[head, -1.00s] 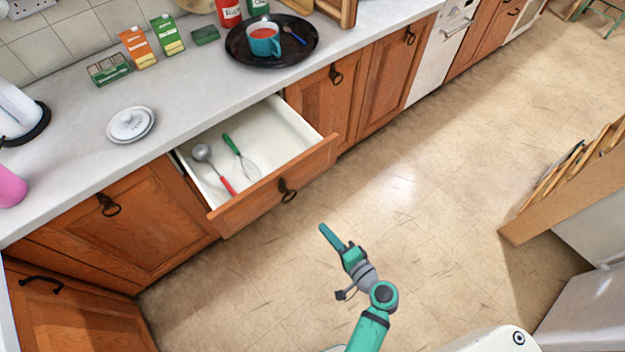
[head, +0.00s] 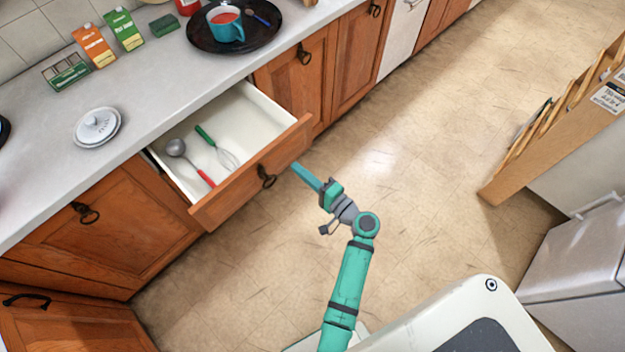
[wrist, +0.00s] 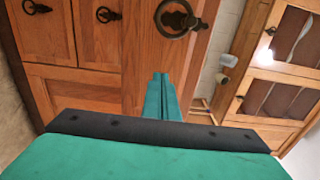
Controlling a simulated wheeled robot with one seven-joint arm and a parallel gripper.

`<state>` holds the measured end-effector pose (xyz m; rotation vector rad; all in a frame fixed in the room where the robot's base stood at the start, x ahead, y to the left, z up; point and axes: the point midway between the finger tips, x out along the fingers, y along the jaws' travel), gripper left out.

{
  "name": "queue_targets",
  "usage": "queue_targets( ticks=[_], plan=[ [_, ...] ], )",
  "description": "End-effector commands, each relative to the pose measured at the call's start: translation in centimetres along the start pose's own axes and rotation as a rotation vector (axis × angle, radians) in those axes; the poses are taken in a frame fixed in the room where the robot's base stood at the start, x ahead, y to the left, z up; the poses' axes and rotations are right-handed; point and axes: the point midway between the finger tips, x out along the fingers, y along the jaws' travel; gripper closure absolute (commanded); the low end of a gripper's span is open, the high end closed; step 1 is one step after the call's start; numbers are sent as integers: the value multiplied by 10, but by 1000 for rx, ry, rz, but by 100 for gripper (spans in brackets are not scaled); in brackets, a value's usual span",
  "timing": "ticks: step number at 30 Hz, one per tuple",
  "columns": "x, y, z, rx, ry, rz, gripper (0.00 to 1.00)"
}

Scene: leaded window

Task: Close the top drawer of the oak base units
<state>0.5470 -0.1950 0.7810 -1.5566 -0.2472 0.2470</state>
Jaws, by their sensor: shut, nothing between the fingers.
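The top drawer (head: 235,186) of the oak base units stands pulled out, its white inside showing. A ladle with a red handle (head: 190,162) and a whisk with a green handle (head: 217,148) lie in it. A dark ring handle (head: 266,177) hangs on its front. My gripper (head: 296,168) is shut and empty, its fingertips close to the right part of the drawer front in the head view; I cannot tell if they touch. In the wrist view the shut fingers (wrist: 160,80) point at the wooden front, just below a ring handle (wrist: 177,18).
The worktop (head: 165,95) above holds a dark tray (head: 262,35) with a blue mug, several cartons and a white lid (head: 97,126). A wooden rack (head: 560,125) stands at the right. The floor (head: 410,145) between is clear.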

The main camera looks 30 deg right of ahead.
Motion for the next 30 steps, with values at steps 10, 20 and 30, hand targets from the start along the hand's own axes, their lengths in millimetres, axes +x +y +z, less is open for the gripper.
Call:
queue_targets(
  ticks=[10, 20, 30],
  plan=[
    [38, 0, 0, -1, 0, 0, 100],
    [40, 0, 0, 0, 0, 0, 100],
    [50, 0, -9, 0, 15, 0, 100]
  ],
)
